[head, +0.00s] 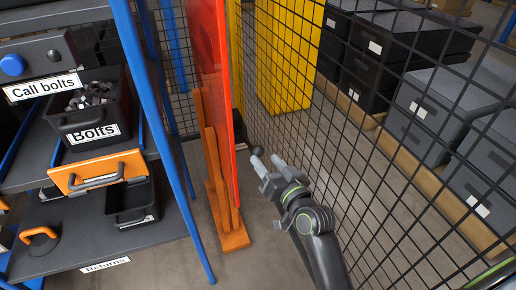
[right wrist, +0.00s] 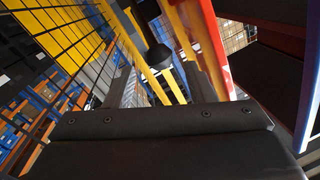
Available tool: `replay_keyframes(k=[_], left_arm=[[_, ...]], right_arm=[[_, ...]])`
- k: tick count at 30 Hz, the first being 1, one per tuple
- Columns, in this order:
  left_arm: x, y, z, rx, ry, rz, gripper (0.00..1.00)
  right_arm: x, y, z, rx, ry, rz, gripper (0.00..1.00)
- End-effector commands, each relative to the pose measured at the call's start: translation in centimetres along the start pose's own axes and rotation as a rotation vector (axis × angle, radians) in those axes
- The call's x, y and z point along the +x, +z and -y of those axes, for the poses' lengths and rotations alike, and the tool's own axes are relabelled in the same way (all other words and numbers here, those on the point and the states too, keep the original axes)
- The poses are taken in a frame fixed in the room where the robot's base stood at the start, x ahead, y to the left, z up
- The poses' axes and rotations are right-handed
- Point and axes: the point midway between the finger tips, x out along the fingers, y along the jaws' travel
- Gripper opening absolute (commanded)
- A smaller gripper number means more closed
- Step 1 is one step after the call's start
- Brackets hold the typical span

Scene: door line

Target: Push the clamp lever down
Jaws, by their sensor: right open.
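A dark round knob (head: 257,150), which looks like the end of the clamp lever, shows beside the red-orange panel (head: 222,110) in the head view. My right gripper (head: 268,164) is close to this knob, with its fingers pointing at it. In the right wrist view the dark knob (right wrist: 158,56) appears ahead, between my two open fingers (right wrist: 158,85). I cannot tell whether anything touches it. The rest of the lever and its clamp are mostly hidden. My left gripper is not in view.
Black wire mesh (head: 345,150) runs close along my right arm's right side. An orange stand (head: 234,241) supports the panel. A blue post (head: 160,150) and a shelf with a bolts bin (head: 92,112) stand at left. Some grey floor is bare in front.

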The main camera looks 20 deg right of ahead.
Motion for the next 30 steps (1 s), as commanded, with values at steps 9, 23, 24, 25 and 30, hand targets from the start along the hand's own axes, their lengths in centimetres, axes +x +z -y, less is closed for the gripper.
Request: replay_keyframes(k=[9, 23, 24, 25, 30], left_arm=[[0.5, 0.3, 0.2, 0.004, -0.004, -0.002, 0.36], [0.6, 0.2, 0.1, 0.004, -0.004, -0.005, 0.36], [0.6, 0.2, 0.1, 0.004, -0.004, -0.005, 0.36], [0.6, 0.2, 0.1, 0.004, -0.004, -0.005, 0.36], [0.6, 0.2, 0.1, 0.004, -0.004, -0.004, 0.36]], right_arm=[[4.7, 0.0, 0.0, 0.0, -0.001, 0.0, 0.5], [5.6, 0.0, 0.0, -0.001, 0.001, 0.0, 0.47], [5.6, 0.0, 0.0, -0.001, 0.001, 0.0, 0.42], [5.6, 0.0, 0.0, -0.001, 0.001, 0.0, 0.38], [5.6, 0.0, 0.0, -0.001, 0.001, 0.0, 0.16]])
